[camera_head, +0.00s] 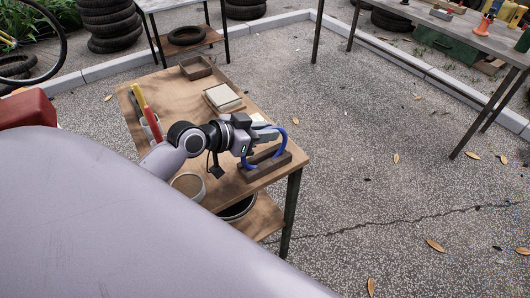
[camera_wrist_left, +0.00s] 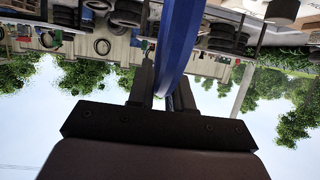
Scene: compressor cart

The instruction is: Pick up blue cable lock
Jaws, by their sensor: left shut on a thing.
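The blue cable lock (camera_head: 283,146) is at the front right corner of the wooden table. It stands as an arched loop at a dark wooden block (camera_head: 265,165). My left gripper (camera_head: 271,138) is at the loop, shut on it. In the left wrist view the blue lock (camera_wrist_left: 180,50) runs up between the two fingers of my left gripper (camera_wrist_left: 164,88). Whether the lock touches the block is hard to tell. My right gripper is not in view.
The wooden table (camera_head: 165,88) also holds a small open box (camera_head: 196,68), a light square stack (camera_head: 223,97) and a round container (camera_head: 188,186). Open pavement (camera_head: 390,200) lies to the right.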

